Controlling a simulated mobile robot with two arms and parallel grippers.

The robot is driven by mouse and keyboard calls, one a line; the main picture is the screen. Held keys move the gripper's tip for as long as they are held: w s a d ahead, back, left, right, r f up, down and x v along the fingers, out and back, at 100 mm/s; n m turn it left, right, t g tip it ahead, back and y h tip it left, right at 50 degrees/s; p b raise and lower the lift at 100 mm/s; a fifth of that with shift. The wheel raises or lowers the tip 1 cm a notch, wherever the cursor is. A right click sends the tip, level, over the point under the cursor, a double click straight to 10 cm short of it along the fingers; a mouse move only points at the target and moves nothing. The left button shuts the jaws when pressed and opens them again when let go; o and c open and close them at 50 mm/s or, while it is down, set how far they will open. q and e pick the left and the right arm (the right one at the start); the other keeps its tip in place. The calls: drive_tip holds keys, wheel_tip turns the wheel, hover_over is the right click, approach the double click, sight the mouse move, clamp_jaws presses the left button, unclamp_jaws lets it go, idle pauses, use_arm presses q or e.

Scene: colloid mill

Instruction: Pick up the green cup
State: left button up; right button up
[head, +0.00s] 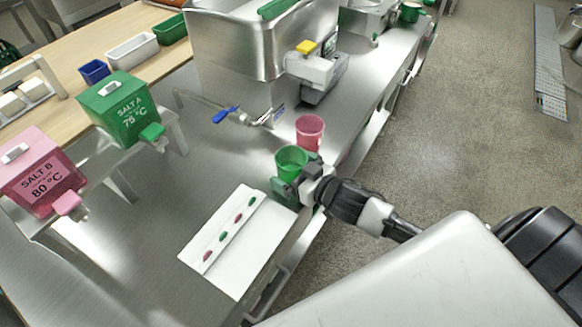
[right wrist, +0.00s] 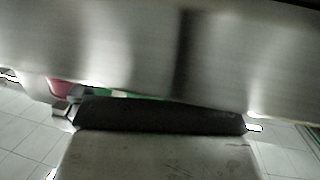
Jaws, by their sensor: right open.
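The green cup (head: 291,160) stands upright on the steel bench near its right edge in the head view. My right gripper (head: 297,175) reaches in from the right at the cup's level. Its fingers are open and appear to lie on either side of the cup; I cannot tell whether they touch it. The gripper hides part of the cup's lower side. The right wrist view shows a dark finger part (right wrist: 160,115) and a thin sliver of green behind it. My left gripper is not in view.
A pink cup (head: 310,131) stands close behind the green one. A white tray (head: 262,252) with several small coloured pieces lies in front. Bare bench lies between.

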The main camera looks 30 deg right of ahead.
sight(281, 152)
drive_tip(key=shift+c, duration=0.2)
drive_tip(key=c, duration=1)
drive_tip(key=shift+r, duration=0.15)
drive_tip(key=shift+r, duration=0.7)
wheel_tip(281, 152, up, 3)
drive_tip(key=shift+f, duration=0.15)
drive_tip(key=a+r, duration=0.2)
drive_tip(key=a, duration=0.1)
drive_tip(key=a+r, duration=0.2)
drive_tip(key=a, duration=0.2)
drive_tip(key=a+r, duration=0.2)
drive_tip(key=a, duration=0.2)
drive_tip(key=shift+a+r, duration=0.25)
idle(0.8)
